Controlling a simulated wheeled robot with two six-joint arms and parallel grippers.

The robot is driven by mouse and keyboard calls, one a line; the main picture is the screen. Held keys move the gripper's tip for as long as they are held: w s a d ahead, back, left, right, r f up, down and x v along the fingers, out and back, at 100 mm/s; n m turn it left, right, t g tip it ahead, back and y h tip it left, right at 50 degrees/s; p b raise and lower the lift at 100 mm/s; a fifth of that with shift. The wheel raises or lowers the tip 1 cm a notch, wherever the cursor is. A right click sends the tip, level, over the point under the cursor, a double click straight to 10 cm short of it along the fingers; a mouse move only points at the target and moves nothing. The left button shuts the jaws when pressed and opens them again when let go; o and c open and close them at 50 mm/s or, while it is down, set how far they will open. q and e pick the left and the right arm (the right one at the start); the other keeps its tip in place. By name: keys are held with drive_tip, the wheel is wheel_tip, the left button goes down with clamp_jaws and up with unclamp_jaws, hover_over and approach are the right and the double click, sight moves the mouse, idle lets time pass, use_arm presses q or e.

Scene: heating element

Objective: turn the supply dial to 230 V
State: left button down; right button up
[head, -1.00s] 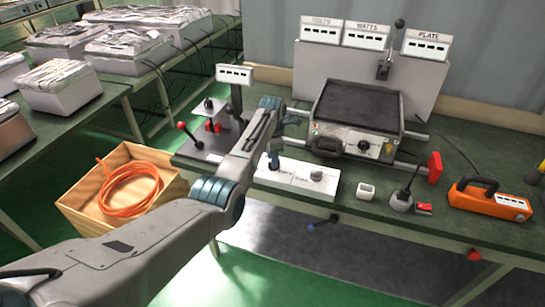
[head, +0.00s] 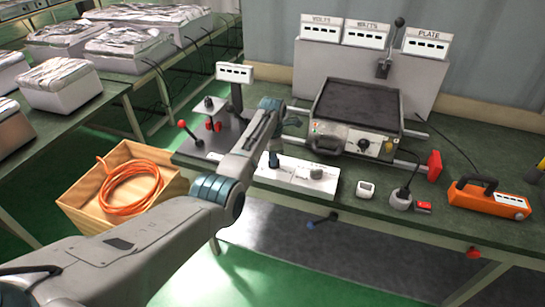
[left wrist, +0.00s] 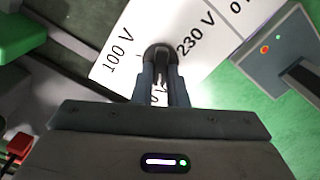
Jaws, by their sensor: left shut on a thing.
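The supply dial (left wrist: 158,55) is a dark knob on a white panel, with printed labels "100 V" (left wrist: 118,50) and "230 V" (left wrist: 196,34) on either side of it in the left wrist view. My left gripper (left wrist: 162,80) is shut on the knob, one finger on each side. In the head view my left gripper (head: 273,158) reaches down onto the left part of the white panel (head: 292,182), and the wrist hides much of the dial. The fingers cover part of the markings, and I cannot tell exactly where the knob points. My right gripper is not in view.
A second knob (head: 316,173) stands on the same panel. The hot plate unit (head: 357,105) is behind it. A small white box (head: 365,189), a grey plug (head: 401,200) and an orange meter (head: 488,200) are to the right. A crate with orange cable (head: 130,190) is left.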

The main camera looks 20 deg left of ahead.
use_arm(q)
drive_tip(key=m+p, duration=0.1)
drive_tip(key=m, duration=0.3)
drive_tip(key=shift+w+r+m+p, duration=0.1)
drive_tip(key=shift+r+m+p, duration=0.05)
drive_tip(key=shift+m+p, duration=0.15)
drive_tip(key=m+p, duration=0.1)
drive_tip(key=m, duration=0.4)
drive_tip(key=shift+w+m, duration=0.15)
drive_tip(key=shift+m, duration=0.15)
drive_tip(key=m, duration=0.6)
drive_tip(key=shift+w, duration=0.15)
drive_tip(key=m, duration=0.6)
drive_tip(key=shift+d+m+p, duration=0.2)
drive_tip(key=shift+m+p, duration=0.1)
drive_tip(key=m, duration=0.6)
drive_tip(key=shift+d, duration=0.1)
drive_tip(key=m+p, duration=0.1)
drive_tip(key=m, duration=0.5)
drive_tip(key=shift+d+m, duration=0.15)
drive_tip(key=shift+m, duration=0.15)
drive_tip(key=m, duration=0.5)
drive_tip(key=shift+p, duration=0.4)
drive_tip(key=m, duration=0.4)
drive_tip(key=shift+s+m, duration=0.2)
drive_tip(key=shift+m, duration=0.1)
